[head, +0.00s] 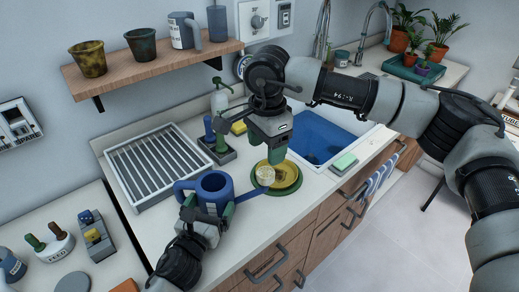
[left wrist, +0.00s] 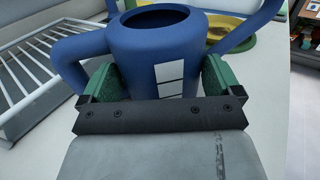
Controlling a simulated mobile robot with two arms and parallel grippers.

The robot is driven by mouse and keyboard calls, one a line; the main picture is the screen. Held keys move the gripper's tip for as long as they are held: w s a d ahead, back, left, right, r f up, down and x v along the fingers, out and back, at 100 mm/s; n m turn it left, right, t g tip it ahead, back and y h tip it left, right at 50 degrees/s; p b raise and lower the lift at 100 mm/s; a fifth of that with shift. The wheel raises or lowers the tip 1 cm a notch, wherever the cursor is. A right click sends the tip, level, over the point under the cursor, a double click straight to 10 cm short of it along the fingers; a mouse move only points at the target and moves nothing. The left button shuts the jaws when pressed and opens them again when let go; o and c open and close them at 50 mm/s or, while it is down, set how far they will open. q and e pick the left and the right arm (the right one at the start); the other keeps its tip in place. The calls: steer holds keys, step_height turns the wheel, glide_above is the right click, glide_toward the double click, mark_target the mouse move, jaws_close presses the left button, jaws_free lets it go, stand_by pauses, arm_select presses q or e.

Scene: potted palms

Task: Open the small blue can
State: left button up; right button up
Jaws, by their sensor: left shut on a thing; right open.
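The small blue can (head: 213,184) has an open round top, a loop handle on its left and a long spout reaching right. In the left wrist view the can (left wrist: 150,45) shows a pale marked panel between green finger pads. My left gripper (head: 203,212) is shut on the can's body. A pale round piece (head: 265,174) sits at the spout's end; I cannot tell whether it is attached. My right gripper (head: 277,154) points down, open, just above and right of that piece. Whether it touches the piece is unclear.
A yellow plate (head: 287,176) on a green saucer (head: 296,188) lies beneath the spout's end. A dish rack (head: 155,165) stands left, and a caddy (head: 219,155) with bottles behind. The blue sink (head: 315,135) and a green sponge (head: 345,161) are right. A wall shelf (head: 150,65) holds pots.

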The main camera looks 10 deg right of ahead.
mark_target(266, 172)
steer(key=m, duration=1.5)
steer(key=shift+m, duration=0.4)
steer(key=m, duration=0.7)
steer(key=shift+m, duration=0.4)
steer(key=m, duration=0.6)
steer(key=shift+f+m, duration=0.3)
steer(key=shift+f, duration=3.7)
